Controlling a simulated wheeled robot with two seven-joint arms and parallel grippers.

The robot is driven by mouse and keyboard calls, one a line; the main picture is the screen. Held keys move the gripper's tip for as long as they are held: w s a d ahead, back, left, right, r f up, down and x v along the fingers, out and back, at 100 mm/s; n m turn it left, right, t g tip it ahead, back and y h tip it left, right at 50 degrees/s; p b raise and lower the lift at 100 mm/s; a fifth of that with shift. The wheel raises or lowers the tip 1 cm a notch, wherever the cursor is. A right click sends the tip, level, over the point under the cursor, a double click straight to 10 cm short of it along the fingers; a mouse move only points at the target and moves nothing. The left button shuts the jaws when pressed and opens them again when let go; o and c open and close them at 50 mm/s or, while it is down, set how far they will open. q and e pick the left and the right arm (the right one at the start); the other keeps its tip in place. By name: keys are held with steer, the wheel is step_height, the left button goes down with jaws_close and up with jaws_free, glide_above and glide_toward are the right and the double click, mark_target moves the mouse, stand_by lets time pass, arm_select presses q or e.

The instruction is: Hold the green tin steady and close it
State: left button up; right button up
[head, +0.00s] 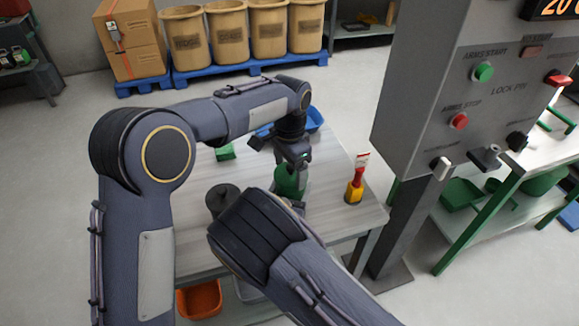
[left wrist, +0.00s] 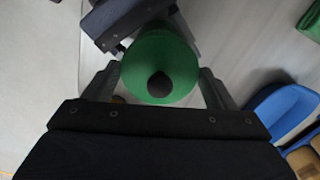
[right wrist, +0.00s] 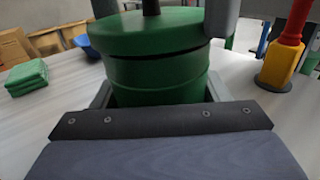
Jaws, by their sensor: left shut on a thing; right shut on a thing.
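The green tin (right wrist: 158,82) stands on the table, and my right gripper (right wrist: 158,98) is shut around its body. The round green lid (right wrist: 150,32) is directly over the tin, with a dark line between lid and body. I cannot tell whether the lid is fully seated. The lid shows from above in the left wrist view (left wrist: 160,52), with a dark knob (left wrist: 160,84) at its middle. In the head view my left gripper (head: 293,165) hides the lid's top, and my right arm hides the right fingers.
A red-and-yellow tool (head: 355,185) stands on the table (head: 340,215) to the right. A green folded cloth (head: 225,152) lies to the left. A blue bin (head: 314,118) is behind. A grey control post (head: 420,100) rises beyond the table's right edge.

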arm_select(q)
steer(key=shift+f, duration=0.65)
steer(key=o, duration=0.9)
steer(key=shift+o, duration=0.2)
steer(key=shift+r, duration=0.1)
step_height(320, 180, up, 12)
arm_select(e)
steer(key=o, duration=1.5)
steer(key=shift+c, duration=0.2)
steer(key=shift+s, duration=0.1)
